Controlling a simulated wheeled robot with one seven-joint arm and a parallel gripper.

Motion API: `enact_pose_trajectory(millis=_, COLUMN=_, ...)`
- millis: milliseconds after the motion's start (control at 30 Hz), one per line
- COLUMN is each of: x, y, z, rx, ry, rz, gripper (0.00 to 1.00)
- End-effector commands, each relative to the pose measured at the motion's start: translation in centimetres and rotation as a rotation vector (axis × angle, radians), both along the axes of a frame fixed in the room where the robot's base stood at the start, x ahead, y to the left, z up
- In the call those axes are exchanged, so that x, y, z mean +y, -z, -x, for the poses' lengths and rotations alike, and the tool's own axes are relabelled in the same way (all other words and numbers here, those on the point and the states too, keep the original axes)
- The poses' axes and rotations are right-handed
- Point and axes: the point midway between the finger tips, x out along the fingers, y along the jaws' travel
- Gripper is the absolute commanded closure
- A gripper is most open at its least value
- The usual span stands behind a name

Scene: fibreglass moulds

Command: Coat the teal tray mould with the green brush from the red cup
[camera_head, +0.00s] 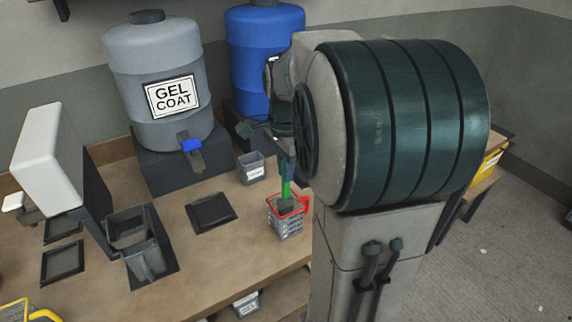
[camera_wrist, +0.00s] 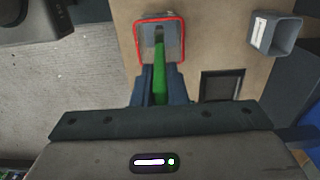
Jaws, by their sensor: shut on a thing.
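The green brush (camera_head: 287,188) stands in the red-rimmed cup (camera_head: 290,222) on the workbench. In the wrist view the green brush (camera_wrist: 160,84) runs from between my fingers toward the red-rimmed cup (camera_wrist: 174,47), its far end inside the rim. My gripper (camera_wrist: 158,74) is shut on the brush handle, just above the cup. In the head view my arm hides most of the gripper. I cannot make out a teal tray mould in either view.
A grey gel coat tank (camera_head: 155,90) and a blue tank (camera_head: 262,45) stand at the back. A small grey cup (camera_head: 252,168) is behind the red-rimmed one. A flat dark square (camera_head: 211,212) and a dark open box (camera_head: 130,232) lie left. Bare bench shows in front.

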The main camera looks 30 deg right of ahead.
Motion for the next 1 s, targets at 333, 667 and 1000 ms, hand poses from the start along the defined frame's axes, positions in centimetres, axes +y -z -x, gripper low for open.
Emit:
enact_pose_trajectory(millis=333, x=0.0, y=2.9, z=0.0, rx=0.001, ry=0.0, rz=0.0, gripper=1.0)
enact_pose_trajectory(millis=667, x=0.0, y=3.9, z=0.0, rx=0.0, ry=0.0, rz=0.0, gripper=1.0)
enact_pose_trajectory(millis=1000, x=0.0, y=3.9, z=0.0, rx=0.0, ry=0.0, rz=0.0, gripper=1.0)
